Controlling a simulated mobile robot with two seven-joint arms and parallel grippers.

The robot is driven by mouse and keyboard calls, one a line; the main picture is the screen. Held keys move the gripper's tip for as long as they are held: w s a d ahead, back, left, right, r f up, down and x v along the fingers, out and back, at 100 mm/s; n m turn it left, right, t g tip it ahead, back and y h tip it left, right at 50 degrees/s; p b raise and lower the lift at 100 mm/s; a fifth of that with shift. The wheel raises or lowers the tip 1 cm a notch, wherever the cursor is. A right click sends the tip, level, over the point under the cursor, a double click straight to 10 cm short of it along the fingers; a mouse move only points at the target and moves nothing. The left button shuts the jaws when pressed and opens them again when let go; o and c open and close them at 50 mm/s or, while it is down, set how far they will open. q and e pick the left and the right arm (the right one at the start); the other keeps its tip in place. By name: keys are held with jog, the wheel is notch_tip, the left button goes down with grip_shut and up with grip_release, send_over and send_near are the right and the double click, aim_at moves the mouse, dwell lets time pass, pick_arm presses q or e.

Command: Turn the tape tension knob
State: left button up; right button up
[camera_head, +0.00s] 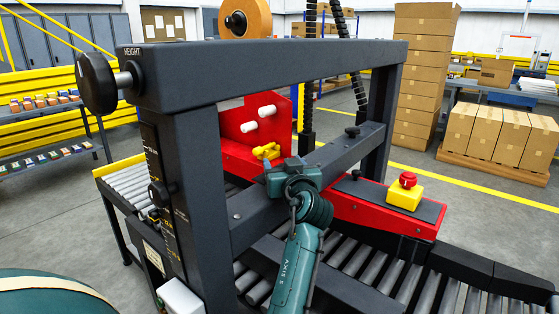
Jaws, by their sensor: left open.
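A small yellow lobed knob (266,151), which looks like the tape tension knob, sits on the red tape head (230,124) below two white rollers. My left gripper (283,163) is just below and to the right of the knob, close to it in the picture. The gripper is open and nothing shows between its fingers. I cannot tell whether the fingers touch the knob; the fingertips are small and partly hidden by the gripper body. My right gripper is out of view.
A dark frame with a top beam (270,72) and a lower crossbar (345,150) surrounds the tape head. A black height knob (98,82) is at the left. A red emergency button (407,180) on a yellow box is at the right. Rollers (395,283) run below.

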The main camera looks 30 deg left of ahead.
pick_arm(q)
jog(key=shift+w+a, duration=0.2)
jog(key=shift+a, duration=0.05)
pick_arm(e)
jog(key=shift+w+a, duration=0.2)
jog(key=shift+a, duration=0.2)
pick_arm(q)
jog(key=shift+c, duration=0.6)
